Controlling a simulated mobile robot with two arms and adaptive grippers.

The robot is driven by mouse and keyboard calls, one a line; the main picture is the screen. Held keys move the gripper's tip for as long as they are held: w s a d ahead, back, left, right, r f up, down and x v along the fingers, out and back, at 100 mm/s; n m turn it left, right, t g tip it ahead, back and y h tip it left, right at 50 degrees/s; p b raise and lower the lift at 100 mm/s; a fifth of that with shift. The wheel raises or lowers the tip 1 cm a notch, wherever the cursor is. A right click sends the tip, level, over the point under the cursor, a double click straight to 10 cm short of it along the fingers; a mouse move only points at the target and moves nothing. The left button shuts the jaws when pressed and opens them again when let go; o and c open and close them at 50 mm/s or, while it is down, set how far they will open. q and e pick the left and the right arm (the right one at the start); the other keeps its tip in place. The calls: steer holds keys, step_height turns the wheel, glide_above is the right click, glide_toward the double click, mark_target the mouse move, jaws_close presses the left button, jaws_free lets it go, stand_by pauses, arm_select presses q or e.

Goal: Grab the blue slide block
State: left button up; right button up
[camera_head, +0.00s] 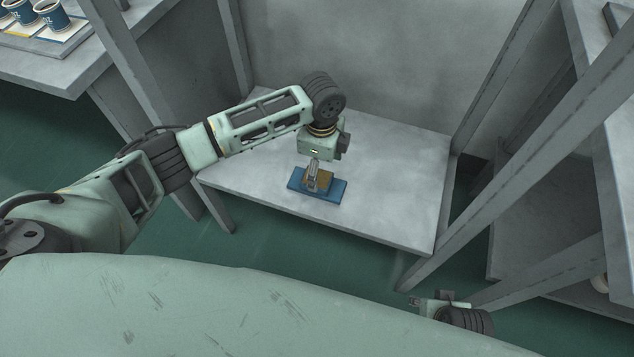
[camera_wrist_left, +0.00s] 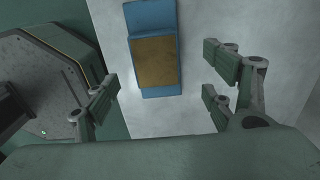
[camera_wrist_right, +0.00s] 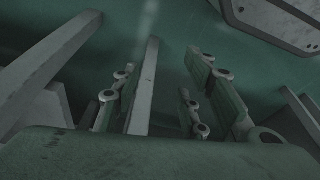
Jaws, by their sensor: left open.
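The blue slide block (camera_head: 331,190) lies on the grey table, with a brown-yellow piece (camera_head: 319,177) on its middle. In the left wrist view the blue block (camera_wrist_left: 151,17) stands lengthwise near the top centre, the brown piece (camera_wrist_left: 156,62) covering much of it. My left gripper (camera_head: 313,166) points down just above the block in the head view. Its fingers (camera_wrist_left: 160,92) are spread apart on both sides of the block, with nothing between them. My right gripper (camera_wrist_right: 168,92) hangs low at the right, its fingers apart and empty over the green floor.
The grey table (camera_head: 390,200) is otherwise bare, with free room right of the block. Metal posts (camera_head: 520,150) rise around it. A side table (camera_head: 70,75) at the upper left bears several blue cups (camera_head: 52,14). Shelving (camera_head: 545,220) stands at the right.

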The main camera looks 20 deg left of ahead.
mark_target(331, 189)
arm_select(q)
steer(key=f, duration=0.1)
steer(key=f+b, duration=0.1)
steer(key=f, duration=0.3)
steer(key=shift+s+a+f+b, duration=0.15)
steer(key=shift+s+a+b, duration=0.15)
steer(key=shift+a, duration=0.1)
steer(key=shift+w+f, duration=0.1)
steer(key=shift+f, duration=0.1)
jaws_close()
steer(key=shift+w+d+r, duration=0.1)
arm_select(e)
steer(key=w+v, duration=0.1)
steer(key=v, duration=0.5)
steer(key=shift+w+r, duration=0.25)
steer(key=shift+w, duration=0.05)
